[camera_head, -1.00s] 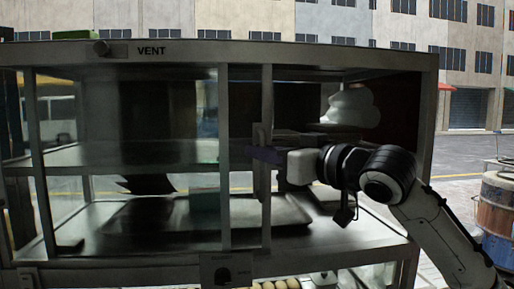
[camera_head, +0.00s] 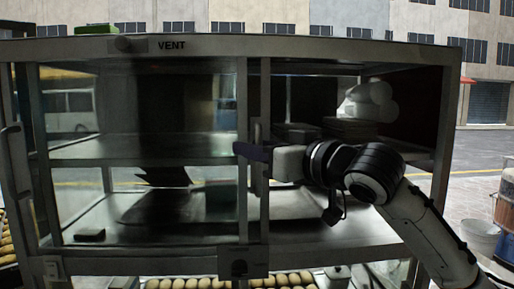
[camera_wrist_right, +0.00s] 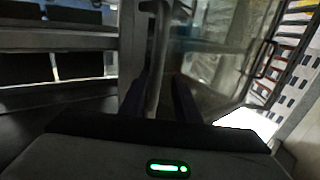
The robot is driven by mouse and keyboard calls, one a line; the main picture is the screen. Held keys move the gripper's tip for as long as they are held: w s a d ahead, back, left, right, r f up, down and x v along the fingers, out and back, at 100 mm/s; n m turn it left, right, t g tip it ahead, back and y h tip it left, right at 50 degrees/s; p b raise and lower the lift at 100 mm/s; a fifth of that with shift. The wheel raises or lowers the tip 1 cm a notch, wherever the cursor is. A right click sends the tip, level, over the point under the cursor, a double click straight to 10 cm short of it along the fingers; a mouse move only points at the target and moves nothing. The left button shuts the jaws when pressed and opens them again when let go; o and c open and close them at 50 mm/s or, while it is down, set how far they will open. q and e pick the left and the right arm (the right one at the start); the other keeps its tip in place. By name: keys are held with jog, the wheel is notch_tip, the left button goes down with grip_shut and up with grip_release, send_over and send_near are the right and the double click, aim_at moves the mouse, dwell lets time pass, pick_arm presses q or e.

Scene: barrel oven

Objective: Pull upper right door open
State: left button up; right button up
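The barrel oven is a dark metal cabinet (camera_head: 330,48) with "VENT" on its top rail. The upper right door's upright (camera_head: 265,100) stands just right of a fixed post (camera_head: 242,100). Its handle is a vertical bar (camera_wrist_right: 158,45) in the right wrist view. My right gripper (camera_head: 250,152) reaches in from the right at handle height. The hand partly hides the handle in the head view. My left gripper is out of view.
White rounded pieces (camera_head: 368,100) sit on a right shelf inside. Rolls (camera_head: 185,283) lie below the oven. Another door handle (camera_head: 15,155) is at the far left.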

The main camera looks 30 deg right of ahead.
jog(key=shift+s+d, duration=0.1)
jog(key=shift+d, duration=0.05)
jog(key=shift+s, duration=0.2)
jog(key=s+d+b, duration=0.1)
jog(key=s+b, duration=0.2)
jog(key=s, duration=0.6)
jog(key=shift+s+d, duration=0.35)
